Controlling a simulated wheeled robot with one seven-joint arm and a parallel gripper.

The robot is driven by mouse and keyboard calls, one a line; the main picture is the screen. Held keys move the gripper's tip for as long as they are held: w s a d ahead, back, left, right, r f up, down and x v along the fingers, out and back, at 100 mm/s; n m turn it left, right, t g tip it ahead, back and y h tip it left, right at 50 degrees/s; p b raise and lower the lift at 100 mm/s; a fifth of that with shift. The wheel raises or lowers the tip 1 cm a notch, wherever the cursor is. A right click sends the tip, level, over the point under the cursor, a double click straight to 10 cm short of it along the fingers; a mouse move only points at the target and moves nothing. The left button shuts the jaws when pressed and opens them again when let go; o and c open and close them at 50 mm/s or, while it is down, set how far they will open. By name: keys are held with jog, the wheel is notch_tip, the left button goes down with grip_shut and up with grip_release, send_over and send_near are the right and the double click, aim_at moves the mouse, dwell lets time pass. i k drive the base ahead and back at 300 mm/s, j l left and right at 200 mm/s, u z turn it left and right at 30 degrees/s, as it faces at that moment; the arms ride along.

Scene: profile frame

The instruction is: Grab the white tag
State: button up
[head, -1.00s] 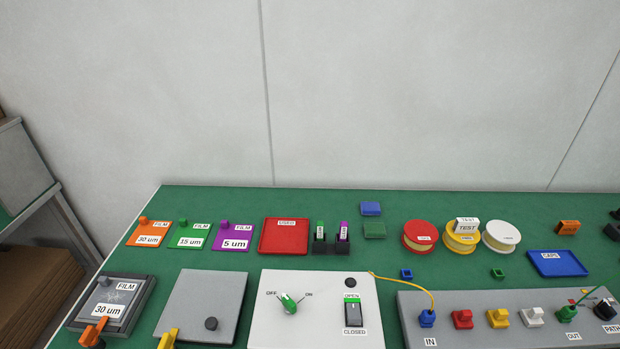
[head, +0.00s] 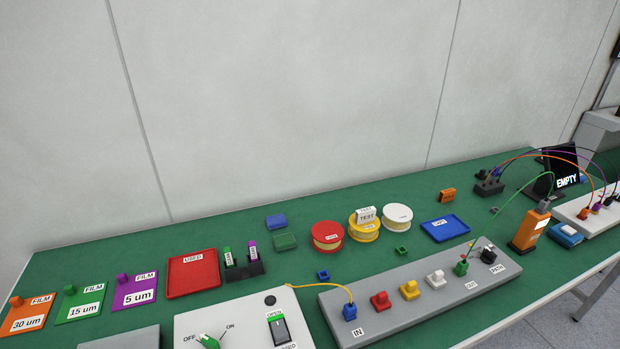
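A white tag (head: 367,215) with the word TEST stands upright on top of the yellow spool (head: 364,233). A red spool (head: 327,237) is to its left and a white spool (head: 397,218) to its right. My gripper is not in view, and nothing is seen touching the tag.
A grey panel (head: 345,310) with coloured plugs lies in front of the spools. A blue tray (head: 445,228) is to the right, and a red tray (head: 193,274) and a black holder (head: 243,271) to the left. Green table (head: 200,232) is bare behind the red tray.

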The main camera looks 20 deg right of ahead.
aim_at(367, 214)
jog(key=i+z, duration=0.1)
jog(key=z, duration=0.45)
jog(key=i+j+z, duration=0.45)
jog(key=j, duration=0.15)
jog(key=i+j+z, duration=0.2)
jog(key=j, duration=0.15)
jog(key=i+j, duration=0.2)
jog(key=j, duration=0.15)
jog(key=i+j, duration=0.15)
jog(key=j, duration=0.25)
jog(key=i+j, duration=0.2)
jog(key=j, duration=0.15)
jog(key=z, duration=0.05)
